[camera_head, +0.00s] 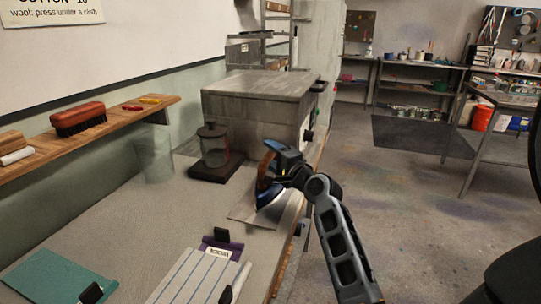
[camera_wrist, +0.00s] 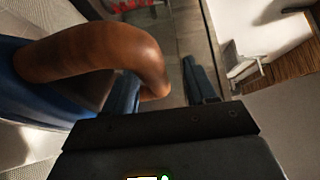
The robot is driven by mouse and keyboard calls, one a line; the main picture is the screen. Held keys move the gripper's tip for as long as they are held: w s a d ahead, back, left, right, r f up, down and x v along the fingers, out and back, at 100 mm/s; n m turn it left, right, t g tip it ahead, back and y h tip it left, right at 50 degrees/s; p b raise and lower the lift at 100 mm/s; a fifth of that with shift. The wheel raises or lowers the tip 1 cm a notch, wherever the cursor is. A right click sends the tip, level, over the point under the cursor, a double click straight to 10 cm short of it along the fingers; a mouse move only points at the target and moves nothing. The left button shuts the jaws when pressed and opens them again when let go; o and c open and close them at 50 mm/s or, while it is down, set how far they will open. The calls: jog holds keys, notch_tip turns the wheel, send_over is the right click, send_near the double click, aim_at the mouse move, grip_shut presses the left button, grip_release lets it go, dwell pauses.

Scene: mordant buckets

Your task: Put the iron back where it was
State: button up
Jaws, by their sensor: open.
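The iron (camera_head: 270,197) has a blue body and a brown handle. In the head view it rests on a pale flat sheet or plate (camera_head: 243,214) near the bench's right edge. My gripper (camera_head: 281,158) is at the handle's upper right side, with its jaws open. In the wrist view the curved brown handle of the iron (camera_wrist: 100,50) fills the upper left, and its near end lies by the open fingers of my gripper (camera_wrist: 165,88). I cannot tell whether they touch the handle. The iron's underside is hidden.
A glass press on a dark base (camera_head: 213,160) stands behind and left of the iron. A grey box-like unit (camera_head: 250,105) is farther back. Clipboards (camera_head: 195,275) lie in front. A wall shelf (camera_head: 85,140) holds a red brush. Open floor (camera_head: 400,210) lies to the right.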

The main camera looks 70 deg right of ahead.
jog(key=b+v, duration=0.2)
jog(key=v, duration=0.9)
jog(key=shift+a+f, duration=0.1)
jog(key=shift+f, duration=0.05)
